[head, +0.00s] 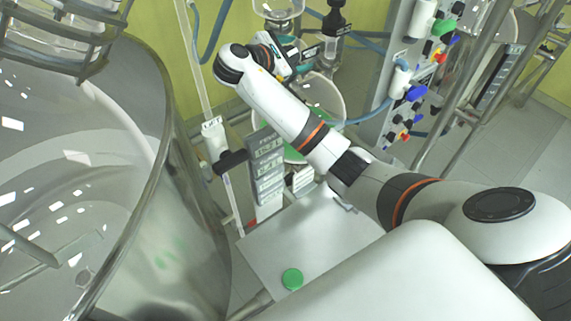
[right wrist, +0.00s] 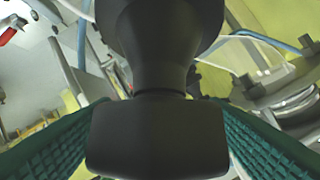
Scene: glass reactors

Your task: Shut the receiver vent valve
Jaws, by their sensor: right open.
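A black valve handle (right wrist: 157,140) with a broad flat end and a narrower neck fills the middle of the right wrist view. My right gripper (head: 298,56) is open at the glassware at the back, with its arm reaching in from the right. Its green ribbed finger pads stand on either side of the handle, with small gaps visible. The handle is mostly hidden by the gripper in the head view. I cannot read a label that names it as the receiver vent valve. My left gripper is not in view.
A large glass vessel (head: 165,215) takes up the left. Another black valve handle (head: 232,160) sits on a vertical pipe. A panel with coloured knobs (head: 400,110) stands right of the gripper. Blue hoses run close by.

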